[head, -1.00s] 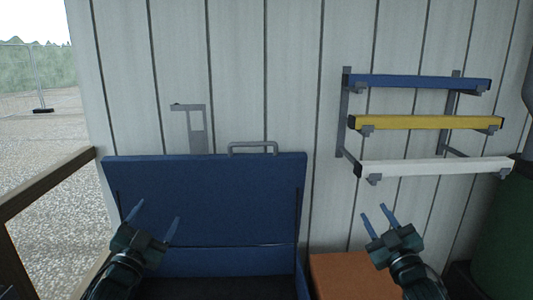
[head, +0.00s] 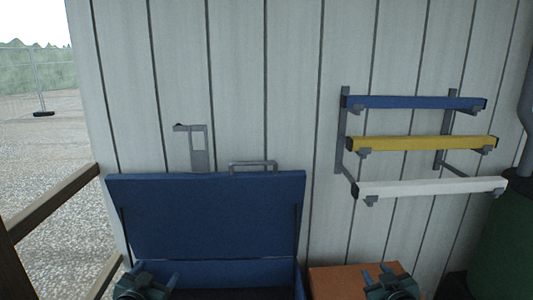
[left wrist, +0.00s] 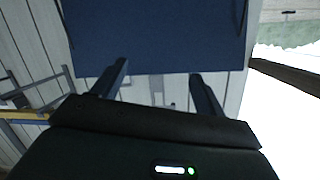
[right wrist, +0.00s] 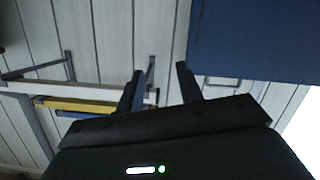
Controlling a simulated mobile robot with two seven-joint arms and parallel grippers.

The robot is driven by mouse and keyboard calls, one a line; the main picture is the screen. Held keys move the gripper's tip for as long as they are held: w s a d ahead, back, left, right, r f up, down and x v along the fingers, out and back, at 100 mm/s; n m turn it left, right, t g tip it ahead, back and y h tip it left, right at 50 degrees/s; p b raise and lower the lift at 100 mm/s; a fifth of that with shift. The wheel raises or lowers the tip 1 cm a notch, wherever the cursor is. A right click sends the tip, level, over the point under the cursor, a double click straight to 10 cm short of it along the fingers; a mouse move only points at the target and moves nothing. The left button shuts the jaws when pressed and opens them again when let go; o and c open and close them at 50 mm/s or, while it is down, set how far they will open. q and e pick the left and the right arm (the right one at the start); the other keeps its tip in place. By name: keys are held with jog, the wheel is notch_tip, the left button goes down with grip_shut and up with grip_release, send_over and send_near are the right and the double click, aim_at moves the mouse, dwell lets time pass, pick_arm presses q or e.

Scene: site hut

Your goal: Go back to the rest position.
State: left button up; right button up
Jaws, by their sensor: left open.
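My left gripper (head: 155,279) is low in the head view, in front of the blue chest. In the left wrist view its two fingers (left wrist: 158,85) stand wide apart with nothing between them. My right gripper (head: 376,277) is at the bottom of the head view, in front of the orange-brown box. In the right wrist view its fingers (right wrist: 160,85) are apart and empty. Both grippers point forward to the wall and touch nothing that I can see.
A blue chest (head: 210,215) stands with its lid up against the white plank wall. An orange-brown box (head: 335,280) is beside it. A rack on the wall holds a blue bar (head: 415,102), a yellow bar (head: 425,143) and a white bar (head: 430,188). A green drum (head: 505,240) is at right, a wooden rail (head: 55,203) at left.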

pick_arm(q)
jog(key=s+d+f+g+h, duration=0.1)
jog(key=s+d+f, duration=0.3)
jog(key=s, duration=0.6)
jog(key=s+d+f+g+h, duration=0.1)
jog(key=s+d+f, duration=0.3)
jog(key=s, duration=0.6)
jog(key=s+d+f+g+h, duration=0.1)
jog(key=s+d+f, duration=0.3)
jog(key=s, duration=0.6)
jog(key=shift+s+d+f+n+g, duration=0.2)
jog(key=shift+d+n+g, duration=0.2)
jog(key=shift+d+g, duration=0.4)
pick_arm(e)
jog(key=s+a+f+g+y, duration=0.1)
jog(key=s+a+f, duration=0.3)
jog(key=s, duration=0.6)
jog(key=s+a+f+g+y, duration=0.1)
jog(key=s+a+f, duration=0.3)
jog(key=s, duration=0.6)
jog(key=s+a+f+g+y, duration=0.1)
jog(key=s+a+f, duration=0.3)
jog(key=s, duration=0.6)
jog(key=shift+s+a+f+m+g, duration=0.2)
jog(key=shift+a+m+g, duration=0.2)
jog(key=shift+a+g, duration=0.4)
jog(key=shift+c, duration=0.5)
